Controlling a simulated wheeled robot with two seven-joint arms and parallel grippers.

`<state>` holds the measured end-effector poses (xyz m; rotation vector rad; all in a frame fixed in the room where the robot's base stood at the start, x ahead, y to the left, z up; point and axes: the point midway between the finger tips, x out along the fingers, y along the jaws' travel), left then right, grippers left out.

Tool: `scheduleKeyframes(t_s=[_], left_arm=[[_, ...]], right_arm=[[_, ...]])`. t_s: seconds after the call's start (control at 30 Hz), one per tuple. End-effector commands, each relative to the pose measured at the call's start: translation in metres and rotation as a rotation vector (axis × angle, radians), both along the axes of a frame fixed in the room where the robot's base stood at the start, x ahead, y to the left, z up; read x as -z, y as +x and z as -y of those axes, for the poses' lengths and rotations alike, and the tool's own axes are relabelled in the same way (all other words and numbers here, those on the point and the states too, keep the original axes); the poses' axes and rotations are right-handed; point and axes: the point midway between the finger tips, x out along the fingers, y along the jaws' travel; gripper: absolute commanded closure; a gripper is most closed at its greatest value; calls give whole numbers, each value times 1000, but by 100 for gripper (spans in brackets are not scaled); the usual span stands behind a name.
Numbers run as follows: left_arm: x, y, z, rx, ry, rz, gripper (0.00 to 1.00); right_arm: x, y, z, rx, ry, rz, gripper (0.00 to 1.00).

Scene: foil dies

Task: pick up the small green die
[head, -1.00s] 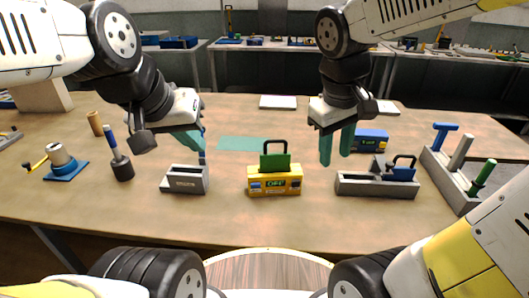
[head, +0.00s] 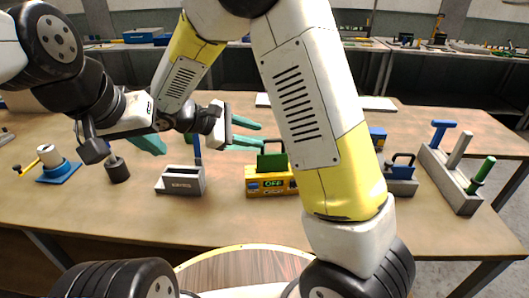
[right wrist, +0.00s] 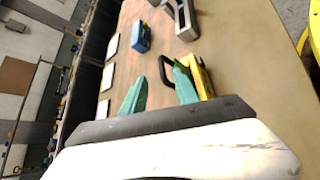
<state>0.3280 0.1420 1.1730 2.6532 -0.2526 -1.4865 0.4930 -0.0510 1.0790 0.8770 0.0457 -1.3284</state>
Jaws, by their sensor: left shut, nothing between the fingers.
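A green die (head: 271,161) with a black loop handle stands upright in a yellow box (head: 267,186) whose display reads OFF. My right forearm hides the box's right side. In the right wrist view the black handle (right wrist: 164,72) and yellow box (right wrist: 206,78) show just beyond the fingers. My right gripper (head: 254,134) is open and empty, its teal fingers pointing right, appearing left of and above the die in the head view; it also shows in the right wrist view (right wrist: 160,82). My left gripper (head: 150,143) is shut and empty, farther left.
A grey holder (head: 182,181) stands left of the yellow box. A dark round-based tool (head: 117,170) is below my left gripper. A blue die (head: 399,169) sits in a grey tray at right. A grey rack (head: 450,182) holds upright tools. The front table strip is clear.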

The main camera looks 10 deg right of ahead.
Motion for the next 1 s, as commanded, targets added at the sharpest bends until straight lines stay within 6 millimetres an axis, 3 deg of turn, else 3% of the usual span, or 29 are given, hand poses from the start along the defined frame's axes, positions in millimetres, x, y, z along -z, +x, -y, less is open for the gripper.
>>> scheduleKeyframes(t_s=[0.4, 0.67, 0.83, 1.0], left_arm=[[0, 0, 0, 0, 0, 0, 100], [0, 0, 0, 0, 0, 0, 100], [0, 0, 0, 0, 0, 0, 100], [0, 0, 0, 0, 0, 0, 100]], right_arm=[[27, 10, 43, 2, 1, -3, 64], [29, 12, 46, 0, 3, -1, 64], [29, 12, 46, 0, 3, -1, 97], [29, 12, 45, 0, 3, -1, 100]])
